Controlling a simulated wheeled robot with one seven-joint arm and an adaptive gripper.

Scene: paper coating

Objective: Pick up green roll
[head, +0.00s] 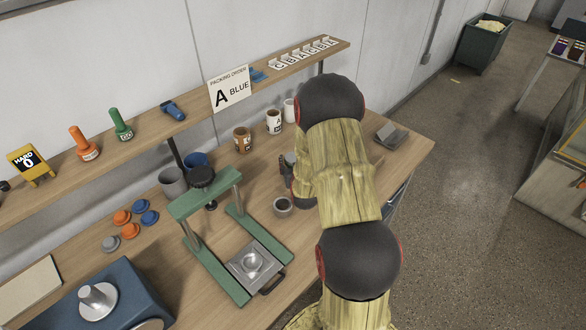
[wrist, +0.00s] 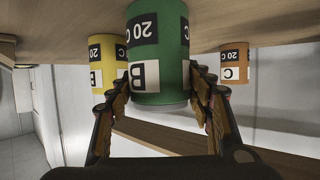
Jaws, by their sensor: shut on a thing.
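The green roll (wrist: 158,50), with black and white labels reading B and 20 C, is between the two fingers of my gripper (wrist: 160,84) in the wrist view. The fingers are shut on its sides. In the head view, part of my gripper (head: 287,175) shows beside my arm over the bench, and the arm hides most of that area.
A yellow roll (wrist: 104,62) and an orange roll (wrist: 234,64) stand on either side of the green one. A shelf (head: 150,135) runs behind.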

